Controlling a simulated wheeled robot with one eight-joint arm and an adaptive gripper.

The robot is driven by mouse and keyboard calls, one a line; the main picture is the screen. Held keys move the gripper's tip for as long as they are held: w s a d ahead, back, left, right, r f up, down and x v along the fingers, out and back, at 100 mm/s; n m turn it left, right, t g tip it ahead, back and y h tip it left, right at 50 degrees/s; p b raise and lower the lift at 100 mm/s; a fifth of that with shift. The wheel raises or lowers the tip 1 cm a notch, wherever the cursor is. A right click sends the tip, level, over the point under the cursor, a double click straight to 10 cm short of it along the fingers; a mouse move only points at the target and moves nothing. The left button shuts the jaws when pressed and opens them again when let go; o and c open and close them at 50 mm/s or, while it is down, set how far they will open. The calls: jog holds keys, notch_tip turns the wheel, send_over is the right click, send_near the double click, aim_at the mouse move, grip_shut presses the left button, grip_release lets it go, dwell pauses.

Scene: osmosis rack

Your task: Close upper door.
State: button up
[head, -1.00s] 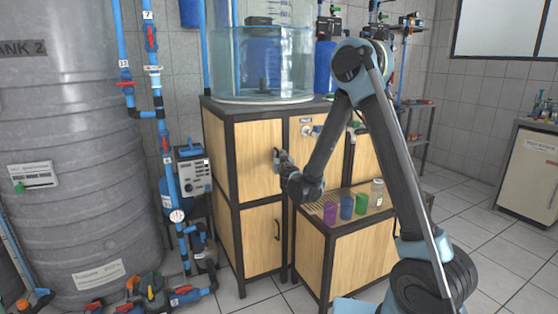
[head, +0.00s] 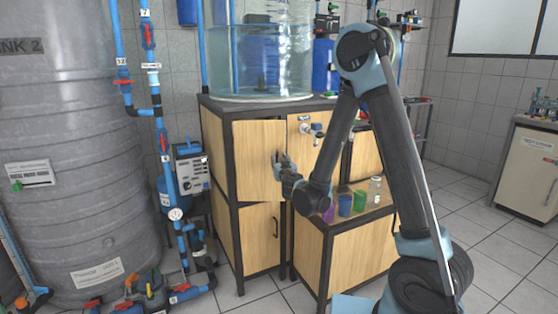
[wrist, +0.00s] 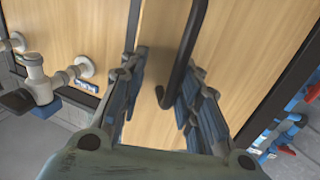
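The upper door (head: 255,160) is a light wood panel in the dark-framed cabinet under the clear water tank. It looks close to its frame; I cannot tell whether a small gap is left. My gripper (head: 281,163) is at the right part of this door. In the wrist view the door's black bar handle (wrist: 184,65) runs between the two fingers of my gripper (wrist: 160,90). The fingers stand apart on either side of it, and the right finger is close to the handle. Any contact is unclear. My gripper hides the handle in the head view.
The lower door (head: 262,238) is below. A tap (head: 312,129) sticks out right of the upper door. A low wooden cabinet (head: 350,258) with coloured cups (head: 345,205) stands under my arm. A grey tank (head: 70,170) and blue pipes (head: 163,130) are at the left.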

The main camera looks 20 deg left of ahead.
jog(key=v, duration=0.3)
jog(key=shift+w+d+f, duration=0.1)
jog(key=shift+s+r, duration=0.45)
jog(key=shift+s, duration=0.15)
jog(key=shift+s, duration=0.1)
